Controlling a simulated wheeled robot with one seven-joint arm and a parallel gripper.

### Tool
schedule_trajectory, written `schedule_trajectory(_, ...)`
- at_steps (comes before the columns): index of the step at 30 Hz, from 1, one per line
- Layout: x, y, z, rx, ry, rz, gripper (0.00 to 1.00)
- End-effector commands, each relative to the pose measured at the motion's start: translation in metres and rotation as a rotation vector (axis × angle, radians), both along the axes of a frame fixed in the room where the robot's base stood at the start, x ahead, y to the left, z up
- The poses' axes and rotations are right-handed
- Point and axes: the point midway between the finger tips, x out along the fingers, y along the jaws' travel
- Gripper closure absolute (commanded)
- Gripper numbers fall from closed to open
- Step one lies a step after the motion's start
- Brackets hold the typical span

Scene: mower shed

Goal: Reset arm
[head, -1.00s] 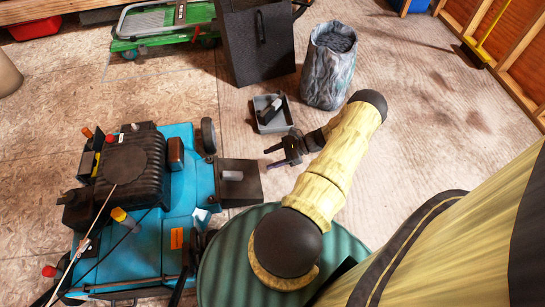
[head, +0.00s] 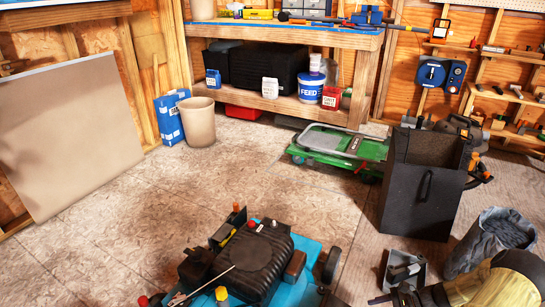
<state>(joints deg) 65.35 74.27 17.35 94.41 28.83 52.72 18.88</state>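My gripper (head: 384,299) shows at the bottom right edge of the head view, partly cut off by the frame. One dark finger points left, with nothing seen in it. The earlier view shows the two fingers apart and empty. My yellow arm (head: 490,290) reaches in from the bottom right corner. The gripper appears just in front of a small grey bin (head: 404,268) with dark items in it; I cannot tell the gap.
A blue mower (head: 262,262) stands at bottom centre. A black box (head: 422,190) and a grey bag-like bin (head: 492,240) stand at right. A green cart (head: 340,148) lies before the workbench (head: 285,38). A beige bin (head: 197,122) stands at left.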

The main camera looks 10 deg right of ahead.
Motion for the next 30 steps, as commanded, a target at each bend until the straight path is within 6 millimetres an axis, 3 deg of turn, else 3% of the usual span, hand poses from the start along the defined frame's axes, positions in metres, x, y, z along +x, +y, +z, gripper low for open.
schedule_trajectory(1, 0.005, 0.009, 0.019, -0.054, -0.004, 0.073, 0.47)
schedule_trajectory(15, 0.018, 0.088, 0.151, -0.487, -0.129, 0.665, 0.47)
schedule_trajectory(23, 0.009, 0.135, 0.224, -0.7, -0.266, 0.962, 0.47)
schedule_trajectory(30, -0.01, 0.179, 0.285, -0.875, -0.436, 1.211, 0.47)
